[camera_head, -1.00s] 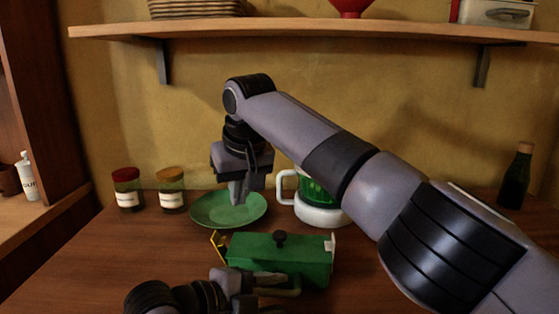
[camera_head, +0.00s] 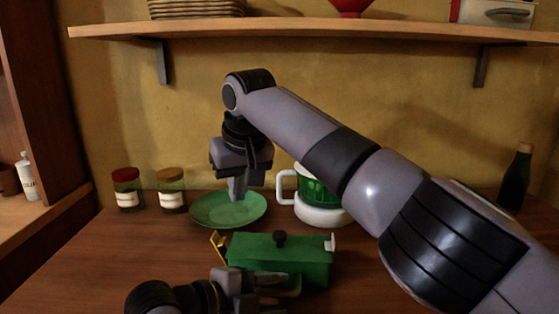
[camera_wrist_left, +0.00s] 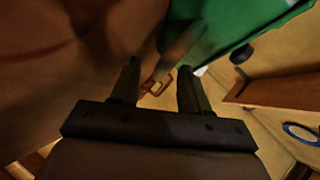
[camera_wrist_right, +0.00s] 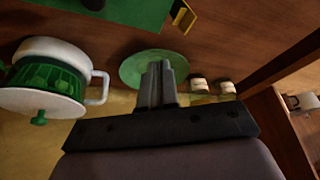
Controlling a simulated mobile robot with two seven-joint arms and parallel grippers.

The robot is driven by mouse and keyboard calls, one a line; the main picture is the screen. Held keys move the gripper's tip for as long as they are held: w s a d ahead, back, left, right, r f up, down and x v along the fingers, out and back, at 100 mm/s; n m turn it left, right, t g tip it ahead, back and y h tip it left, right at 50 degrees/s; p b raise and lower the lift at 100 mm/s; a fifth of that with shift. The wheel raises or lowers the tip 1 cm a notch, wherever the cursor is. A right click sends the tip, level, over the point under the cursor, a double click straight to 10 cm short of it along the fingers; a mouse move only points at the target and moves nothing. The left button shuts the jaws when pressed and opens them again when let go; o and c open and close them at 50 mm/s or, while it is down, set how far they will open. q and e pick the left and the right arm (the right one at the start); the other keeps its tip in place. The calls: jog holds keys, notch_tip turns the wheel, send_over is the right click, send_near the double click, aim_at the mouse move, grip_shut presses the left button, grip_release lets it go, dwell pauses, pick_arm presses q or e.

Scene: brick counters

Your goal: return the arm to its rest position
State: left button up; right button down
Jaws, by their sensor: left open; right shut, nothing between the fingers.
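My right arm reaches in from the right in the head view. Its gripper (camera_head: 238,190) points down in front of the green plate (camera_head: 222,211), shut and empty. In the right wrist view its fingers (camera_wrist_right: 160,86) are together, with the plate (camera_wrist_right: 135,68) behind them. My left gripper (camera_head: 278,289) is low in the head view, at the near side of the green lidded box (camera_head: 300,264). In the left wrist view its fingers (camera_wrist_left: 160,88) are apart with nothing gripped, and part of the green box (camera_wrist_left: 225,25) shows beyond them.
A white and green pot (camera_head: 322,212) with a handle stands behind the box. Two jars (camera_head: 127,190) stand left of the plate. A dark bottle (camera_head: 516,178) is at the right. A wall shelf (camera_head: 320,31) runs above. The counter's left part is clear.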

jog(key=shift+n, duration=0.3)
jog(key=a+f, duration=0.1)
jog(key=s+a+f, duration=0.1)
jog(key=f, duration=0.1)
jog(key=a+f, duration=0.1)
jog(key=f, duration=0.1)
jog(key=shift+s+f, duration=0.15)
jog(key=shift+s, duration=0.15)
jog(key=shift+d+f, duration=0.1)
jog(key=shift+d, duration=0.85)
jog(key=shift+d+f, duration=0.25)
jog(key=shift+d, duration=0.3)
notch_tip(320, 180, up, 7)
jog(key=w+d+r+m+t+y, duration=0.1)
jog(key=w+d+r+m+t, duration=0.1)
jog(key=w+r+t, duration=0.45)
jog(key=w+d+r+m+t+y, duration=0.1)
jog(key=w+d+r+m+t, duration=0.15)
jog(key=w+r+t, duration=0.45)
notch_tip(320, 180, up, 6)
jog(key=a+n+t+y, duration=0.1)
jog(key=n+t+y, duration=0.1)
jog(key=y, duration=0.3)
jog(key=shift+r+y, duration=0.15)
jog(key=shift+y, duration=0.15)
